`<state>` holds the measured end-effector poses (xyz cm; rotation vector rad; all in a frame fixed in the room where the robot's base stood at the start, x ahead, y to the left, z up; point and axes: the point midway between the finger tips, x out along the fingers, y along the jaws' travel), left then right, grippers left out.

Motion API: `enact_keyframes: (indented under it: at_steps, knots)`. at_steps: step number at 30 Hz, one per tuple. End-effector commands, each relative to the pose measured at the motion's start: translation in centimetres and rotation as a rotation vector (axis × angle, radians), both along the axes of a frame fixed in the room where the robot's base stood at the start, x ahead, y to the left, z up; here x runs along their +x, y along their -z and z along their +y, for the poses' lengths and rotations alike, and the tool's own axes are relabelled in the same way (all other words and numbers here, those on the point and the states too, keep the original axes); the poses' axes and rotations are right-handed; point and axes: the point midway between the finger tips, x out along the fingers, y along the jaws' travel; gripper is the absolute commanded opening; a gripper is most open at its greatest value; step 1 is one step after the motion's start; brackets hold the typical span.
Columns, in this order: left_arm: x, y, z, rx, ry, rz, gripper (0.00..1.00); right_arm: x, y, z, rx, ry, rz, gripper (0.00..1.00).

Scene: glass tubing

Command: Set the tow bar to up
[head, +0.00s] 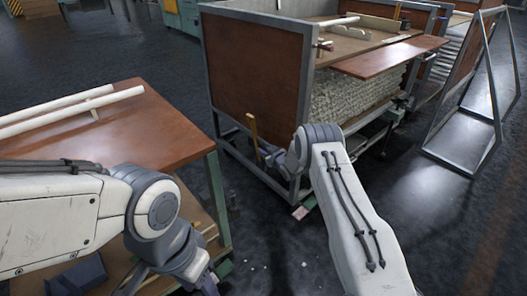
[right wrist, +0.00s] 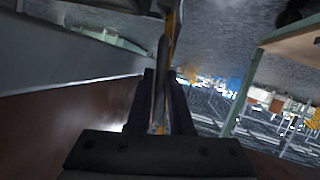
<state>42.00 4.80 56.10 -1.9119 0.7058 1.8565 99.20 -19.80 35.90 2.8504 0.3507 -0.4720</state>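The tow bar (head: 253,133) is a thin yellow-brown bar at the near lower corner of the framed cart (head: 305,80). It stands nearly upright, with its lower end hidden near my right gripper (head: 266,153). In the right wrist view the tow bar (right wrist: 171,32) runs down between the dark fingers of my right gripper (right wrist: 163,90). The fingers are close together and appear shut on it.
A wooden table (head: 140,125) with white tubes (head: 70,112) stands at the left. The cart has brown side panels and a grey metal frame. A leaning panel on a metal frame (head: 470,85) stands at the right. Dark floor is open between table and cart.

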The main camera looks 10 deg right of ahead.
Motion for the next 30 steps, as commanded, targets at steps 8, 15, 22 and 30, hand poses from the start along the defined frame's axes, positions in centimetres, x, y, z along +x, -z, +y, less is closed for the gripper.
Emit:
enact_keyframes:
  at_steps: [8,15,22,30]
  knots:
    - [0.0,0.0,0.0,0.0,0.0,0.0,0.5,0.0,0.0,0.0,-0.001,0.001,0.001,0.45]
    - [0.0,-0.8,0.0,0.0,0.0,0.0,0.5,-0.9,-0.6,-0.3,0.001,0.002,0.003,0.45]
    - [0.0,-3.1,0.0,0.0,0.0,0.0,0.5,-4.5,-2.1,-1.0,0.001,0.003,0.004,0.45]
    - [0.0,-5.0,0.0,0.0,0.0,0.0,0.5,-8.6,-3.4,-1.9,0.0,0.002,0.004,0.45]
